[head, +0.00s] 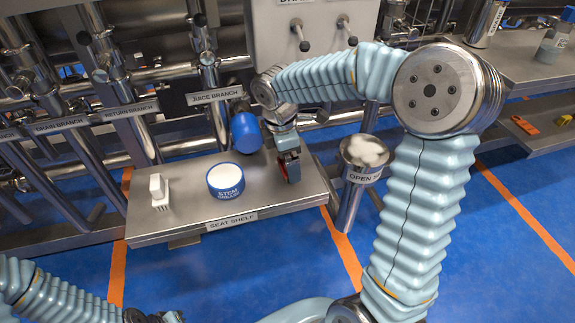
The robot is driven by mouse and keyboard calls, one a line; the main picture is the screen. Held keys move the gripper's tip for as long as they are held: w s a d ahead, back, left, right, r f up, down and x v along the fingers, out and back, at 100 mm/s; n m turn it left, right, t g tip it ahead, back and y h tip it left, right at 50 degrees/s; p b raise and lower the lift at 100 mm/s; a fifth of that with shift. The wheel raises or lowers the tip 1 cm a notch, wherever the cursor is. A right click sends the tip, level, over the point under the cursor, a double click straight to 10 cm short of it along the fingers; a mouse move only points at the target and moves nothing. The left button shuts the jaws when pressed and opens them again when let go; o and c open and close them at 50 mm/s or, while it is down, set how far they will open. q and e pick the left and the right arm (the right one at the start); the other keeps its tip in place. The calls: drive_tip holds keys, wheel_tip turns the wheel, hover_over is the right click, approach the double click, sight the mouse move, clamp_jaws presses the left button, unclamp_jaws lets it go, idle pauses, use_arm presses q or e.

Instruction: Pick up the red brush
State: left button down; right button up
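The red brush (280,183) is on the steel seat shelf (222,203), near its right end, mostly hidden by my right gripper. Only small red patches show around the dark fingers. My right gripper (291,170) reaches down from above and is at the brush. Whether its fingers are closed on the brush cannot be told. The end of my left arm (155,317) is low at the bottom edge, far from the shelf, and its fingers cannot be made out.
A white brush (159,190) and a blue-rimmed stem grease tub (226,181) stand on the shelf. A steel funnel cup (364,155) labelled OPEN stands right of the shelf. Pipes fill the back; blue floor is clear in front.

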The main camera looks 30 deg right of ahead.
drive_tip(key=shift+d+f, duration=0.1)
drive_tip(key=shift+f, duration=0.85)
drive_tip(key=shift+c, duration=0.5)
drive_tip(key=c, duration=0.8)
drive_tip(key=shift+r, duration=0.45)
wheel_tip(320, 180, up, 3)
drive_tip(key=shift+f, duration=0.15)
drive_tip(key=s+r, duration=0.3)
drive_tip(key=s, duration=0.1)
drive_tip(key=s+r, duration=0.3)
drive_tip(key=s, duration=0.2)
drive_tip(key=s+r, duration=0.3)
drive_tip(key=s, duration=0.2)
drive_tip(key=shift+d+r, duration=0.2)
drive_tip(key=shift+d, duration=0.05)
